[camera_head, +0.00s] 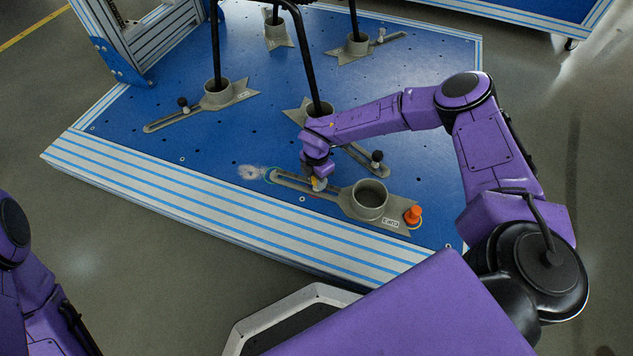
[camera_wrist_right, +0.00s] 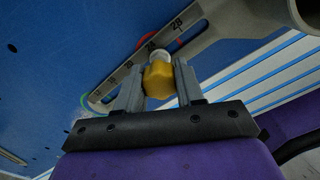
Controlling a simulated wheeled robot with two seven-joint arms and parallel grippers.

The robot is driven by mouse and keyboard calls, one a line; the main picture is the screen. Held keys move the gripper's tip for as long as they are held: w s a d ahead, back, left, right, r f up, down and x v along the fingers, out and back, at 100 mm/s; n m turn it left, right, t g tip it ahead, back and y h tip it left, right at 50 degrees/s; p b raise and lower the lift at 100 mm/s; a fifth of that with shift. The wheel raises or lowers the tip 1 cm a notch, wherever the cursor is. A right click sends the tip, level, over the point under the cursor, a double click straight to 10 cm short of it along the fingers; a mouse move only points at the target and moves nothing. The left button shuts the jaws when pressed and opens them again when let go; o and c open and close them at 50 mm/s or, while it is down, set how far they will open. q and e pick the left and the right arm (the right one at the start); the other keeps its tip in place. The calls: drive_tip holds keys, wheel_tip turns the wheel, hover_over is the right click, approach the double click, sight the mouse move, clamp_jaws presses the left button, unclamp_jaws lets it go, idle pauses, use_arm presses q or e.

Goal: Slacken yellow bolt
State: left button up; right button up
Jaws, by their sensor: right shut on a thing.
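The yellow bolt (camera_wrist_right: 159,80) sits on the slotted grey bracket (camera_wrist_right: 125,76) in the right wrist view, between the two fingers of my right gripper (camera_wrist_right: 160,88). The fingers are shut on it. In the head view my right gripper (camera_head: 318,184) reaches down to the slotted arm of the bracket (camera_head: 345,195), and only a little yellow shows there. The bracket has a round cup and numbers along its slot. Of my left arm only purple links show at the lower left of the head view; its gripper is out of view.
An orange knob (camera_head: 412,214) stands at the bracket's right end. Other brackets with dark knobs (camera_head: 183,103) and black chair legs (camera_head: 309,60) stand on the blue platform (camera_head: 215,140). The platform's striped front edge (camera_head: 235,215) is clear.

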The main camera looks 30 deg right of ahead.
drive_tip(key=n, duration=0.2)
drive_tip(key=shift+r+n+p, duration=0.1)
drive_tip(key=shift+n+p, duration=0.2)
drive_tip(key=shift+p, duration=0.05)
drive_tip(key=shift+n, duration=0.7)
drive_tip(key=n, duration=0.2)
drive_tip(key=shift+n, duration=0.3)
drive_tip(key=shift+n+p, duration=0.3)
drive_tip(key=shift+n, duration=0.4)
drive_tip(key=o, duration=1)
drive_tip(key=shift+o, duration=0.2)
